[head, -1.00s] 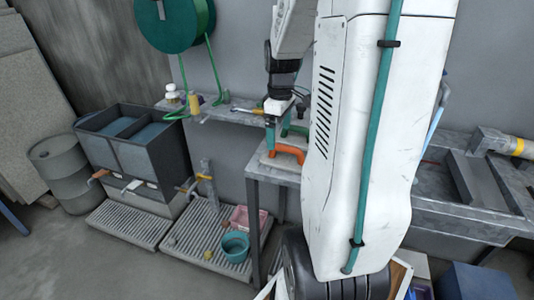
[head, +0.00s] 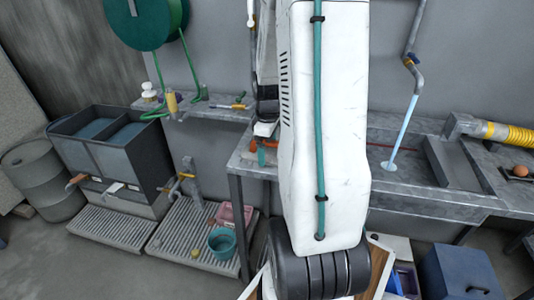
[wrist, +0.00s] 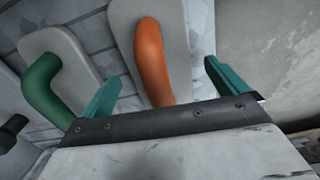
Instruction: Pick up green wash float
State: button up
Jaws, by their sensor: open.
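The green wash float (wrist: 42,92) lies at the left in the wrist view, a pale grey plate with a curved green handle. My gripper (wrist: 162,72) is open, with its two teal fingers apart. The left finger is just right of the green handle. Between the fingers, in the picture, is the orange handle of another float (wrist: 152,60); I cannot tell how far below it is. In the head view my gripper (head: 263,152) is over the bench, partly hidden by my arm. The orange handle (head: 252,145) shows beside it, and the green float is hidden there.
A black handle (wrist: 10,135) shows at the wrist view's left edge. In the head view, a grey bench (head: 408,190) runs right, with a yellow hose (head: 508,135) on it. A shelf (head: 215,110) is on the wall. A teal bowl (head: 222,243) and pink tray (head: 238,212) are below.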

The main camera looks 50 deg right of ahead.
jog(key=c, duration=1.1)
jog(key=shift+c, duration=0.2)
jog(key=shift+r, duration=0.1)
